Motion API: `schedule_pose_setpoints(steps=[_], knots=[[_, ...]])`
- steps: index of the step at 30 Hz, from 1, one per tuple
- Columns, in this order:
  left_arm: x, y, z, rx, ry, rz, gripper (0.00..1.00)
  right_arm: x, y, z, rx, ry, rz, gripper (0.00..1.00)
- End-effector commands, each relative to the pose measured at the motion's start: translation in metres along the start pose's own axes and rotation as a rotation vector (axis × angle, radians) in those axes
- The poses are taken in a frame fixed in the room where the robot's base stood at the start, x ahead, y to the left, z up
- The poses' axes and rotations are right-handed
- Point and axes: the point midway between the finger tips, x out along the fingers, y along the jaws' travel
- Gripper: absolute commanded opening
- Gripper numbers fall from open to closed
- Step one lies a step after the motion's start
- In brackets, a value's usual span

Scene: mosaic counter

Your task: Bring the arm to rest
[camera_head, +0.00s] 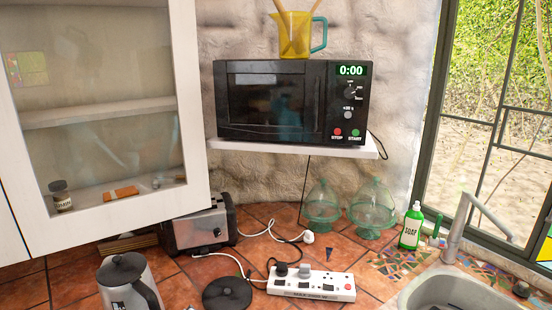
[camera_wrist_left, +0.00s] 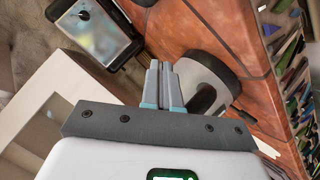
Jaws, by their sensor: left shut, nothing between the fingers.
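In the left wrist view my left gripper (camera_wrist_left: 162,85) is shut, its two grey fingers close together with nothing between them. Behind the fingertips is the silver kettle (camera_wrist_left: 192,72) with its black handle; I cannot tell how far apart they are. Neither gripper shows in the head view, and my right gripper is in no view.
The kettle (camera_head: 122,276) and toaster (camera_head: 198,232) stand on the tiled counter below the glass-fronted cabinet (camera_head: 197,110). A power strip (camera_head: 311,284), cables, two glass domes (camera_head: 322,203), a soap bottle (camera_head: 411,226) and a sink (camera_head: 460,290) lie further right. A microwave (camera_head: 290,100) sits on a shelf.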

Motion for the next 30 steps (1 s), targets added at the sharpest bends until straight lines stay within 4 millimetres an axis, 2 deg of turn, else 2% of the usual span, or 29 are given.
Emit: schedule_pose_setpoints(steps=[1,3,5,6,9,12,15,19,22,30], knots=[[0.004,-0.03,0.034,0.089,-0.099,-0.017,0.0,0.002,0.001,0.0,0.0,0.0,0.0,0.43],[-0.001,-0.067,0.079,0.206,-0.247,-0.023,0.0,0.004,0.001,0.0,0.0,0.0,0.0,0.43],[-0.012,-0.099,0.115,0.294,-0.378,-0.029,0.0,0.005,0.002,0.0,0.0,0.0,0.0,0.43],[-0.022,-0.121,0.138,0.348,-0.468,-0.033,0.0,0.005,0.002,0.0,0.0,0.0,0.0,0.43],[-0.057,-0.173,0.189,0.466,-0.696,-0.037,0.0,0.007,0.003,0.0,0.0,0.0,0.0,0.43],[-0.099,-0.216,0.225,0.552,-0.902,-0.034,0.0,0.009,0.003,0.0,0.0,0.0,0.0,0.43],[-0.135,-0.245,0.246,0.608,-1.056,-0.023,0.0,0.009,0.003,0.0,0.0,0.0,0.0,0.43],[-0.163,-0.263,0.257,0.644,-1.165,-0.011,0.0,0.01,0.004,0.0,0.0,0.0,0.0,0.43],[-0.169,-0.267,0.26,0.653,-1.191,-0.006,0.0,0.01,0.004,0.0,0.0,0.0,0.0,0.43],[-0.168,-0.266,0.259,0.652,-1.188,-0.006,0.0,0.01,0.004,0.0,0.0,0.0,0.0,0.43]])
